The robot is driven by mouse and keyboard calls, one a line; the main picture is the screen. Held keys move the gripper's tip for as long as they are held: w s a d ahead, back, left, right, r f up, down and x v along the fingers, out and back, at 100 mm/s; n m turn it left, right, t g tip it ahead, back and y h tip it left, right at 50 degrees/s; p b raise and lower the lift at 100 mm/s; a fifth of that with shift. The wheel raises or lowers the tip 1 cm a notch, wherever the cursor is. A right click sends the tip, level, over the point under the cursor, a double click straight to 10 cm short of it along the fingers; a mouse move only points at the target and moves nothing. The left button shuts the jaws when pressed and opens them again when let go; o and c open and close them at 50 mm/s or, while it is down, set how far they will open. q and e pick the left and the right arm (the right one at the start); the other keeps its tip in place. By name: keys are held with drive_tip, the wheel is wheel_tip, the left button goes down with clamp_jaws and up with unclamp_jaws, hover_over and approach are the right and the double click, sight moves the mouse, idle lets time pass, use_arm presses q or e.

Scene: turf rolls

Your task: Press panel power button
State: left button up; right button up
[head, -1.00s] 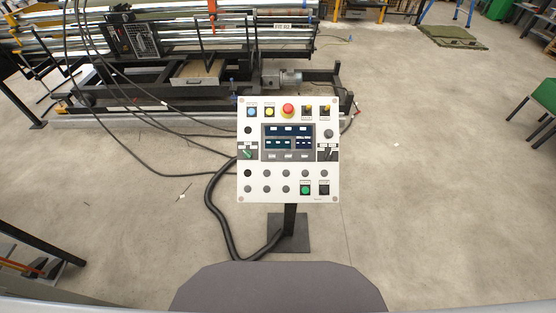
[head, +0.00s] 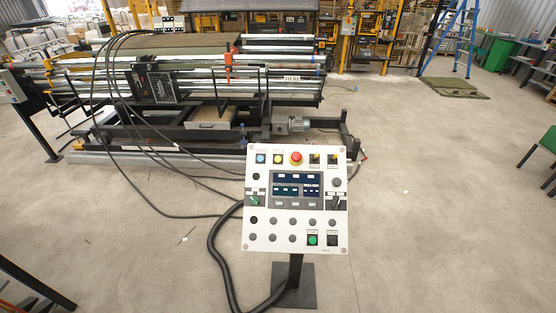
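The control panel (head: 294,230) is a white plate on a dark post in front of me, in the head view. It has a dark display (head: 297,184) in its middle. A red mushroom button (head: 295,158) on a yellow base sits at top centre, with a blue button (head: 261,159) and a yellow button (head: 277,159) to its left. A green button (head: 312,239) and a black one (head: 332,240) are at the lower right. A green-handled switch (head: 255,199) is at the left. The button labels are too small to read. Neither of my grippers is in view.
A roller machine (head: 210,125) with metal tubes stands behind the panel. A thick black cable (head: 213,258) runs on the floor left of the post base (head: 295,287). A blue ladder (head: 462,40) stands far right. Open concrete floor (head: 430,200) lies right of the panel.

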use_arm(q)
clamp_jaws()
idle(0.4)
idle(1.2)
